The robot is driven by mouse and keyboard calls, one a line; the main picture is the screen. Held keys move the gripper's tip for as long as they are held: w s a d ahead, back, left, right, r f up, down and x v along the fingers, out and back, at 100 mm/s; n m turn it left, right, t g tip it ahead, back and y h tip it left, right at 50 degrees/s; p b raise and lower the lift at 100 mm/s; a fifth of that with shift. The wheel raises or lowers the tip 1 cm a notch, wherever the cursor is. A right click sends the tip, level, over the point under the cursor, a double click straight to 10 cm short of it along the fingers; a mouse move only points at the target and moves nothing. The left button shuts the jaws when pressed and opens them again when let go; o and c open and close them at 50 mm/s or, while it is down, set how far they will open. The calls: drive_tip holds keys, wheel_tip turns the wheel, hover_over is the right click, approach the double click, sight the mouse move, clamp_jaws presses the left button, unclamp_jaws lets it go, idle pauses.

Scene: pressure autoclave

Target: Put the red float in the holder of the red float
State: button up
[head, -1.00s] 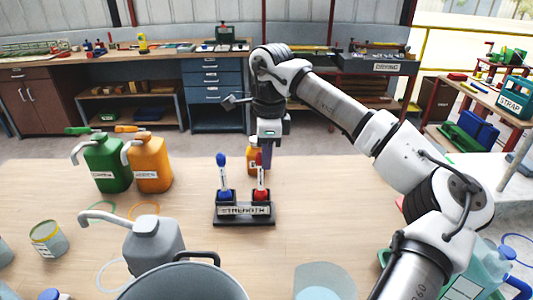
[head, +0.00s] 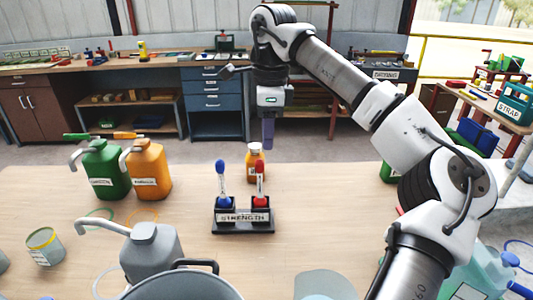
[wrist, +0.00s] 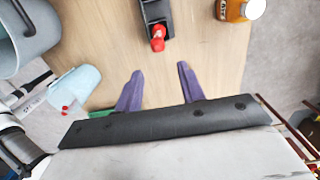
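The red float (head: 260,170) has a red tip and a pale stem. It stands upright in the right-hand socket, the red holder (head: 260,202), of the dark stand labelled STRENGTH (head: 243,227). Its red top also shows in the wrist view (wrist: 158,40), at the near end of the stand; its foot is hidden there. The blue float (head: 221,172) stands in the blue left-hand socket. My gripper (head: 268,146) is raised above and behind the stand, clear of both floats. In the wrist view its two purple fingers (wrist: 159,72) are apart with nothing between them.
An orange bottle (head: 255,163) stands just behind the stand. Green (head: 105,172) and orange (head: 149,170) jugs stand at the left. A grey can (head: 150,252) and a large grey pot (head: 183,285) are in front.

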drive_tip(key=shift+d+r, duration=0.1)
drive_tip(key=shift+r, duration=2.1)
